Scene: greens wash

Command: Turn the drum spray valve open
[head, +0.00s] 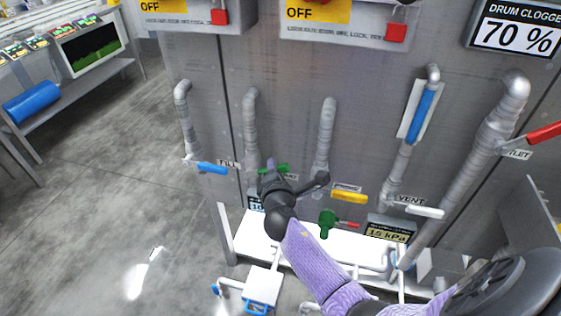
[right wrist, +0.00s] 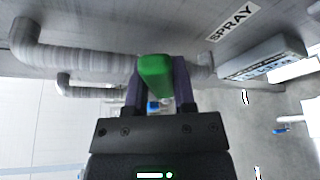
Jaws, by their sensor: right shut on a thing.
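The spray valve has a green lever (head: 276,169) at the lower end of a grey pipe (head: 251,125) on the metal panel. In the head view it points right from the pipe, and my gripper partly hides it. In the right wrist view the green lever (right wrist: 155,78) is between the two fingers, beside a label reading SPRAY (right wrist: 233,23). My right gripper (head: 270,178) is shut on this lever, its arm reaching up from the lower right. My left gripper is not in view.
Nearby levers are blue (head: 212,168) at left, yellow (head: 350,197) and white (head: 425,212) at right. A smaller green valve (head: 327,223) with a red lever sits below, near a 15 kPa display (head: 389,234). Open floor lies at left.

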